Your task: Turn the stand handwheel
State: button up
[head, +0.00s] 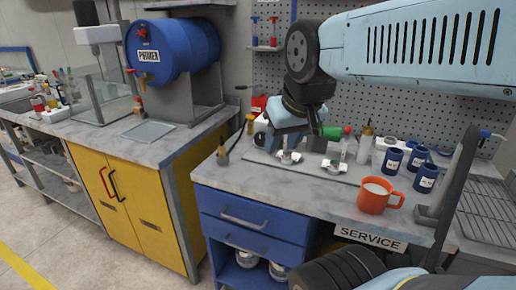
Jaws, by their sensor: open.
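My gripper (287,142) is over the back of the blue bench, pointing down at a grey plate (268,160) with small metal fittings. It is open, with nothing visibly held; my wrist hides part of the space behind it. A green knob-like part (332,132) shows just right of my gripper, low behind the wrist; I cannot tell whether they touch. Two small bright metal fittings, a left one (290,157) and a right one (333,166), sit on the plate below. I cannot clearly make out the stand handwheel; my gripper and wrist may cover it.
An orange mug (380,195) stands at the bench's front right, with several blue-labelled jars (426,178) behind it. A pegboard (350,90) closes the back. A blue drum (172,50) stands on the left bench. The bench's front middle (285,187) is clear.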

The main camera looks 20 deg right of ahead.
aim_at(259, 139)
jog(key=u, duration=0.85)
jog(key=k, duration=1.2)
jog(key=z, duration=0.5)
jog(key=i, duration=1.05)
jog(key=u, duration=0.05)
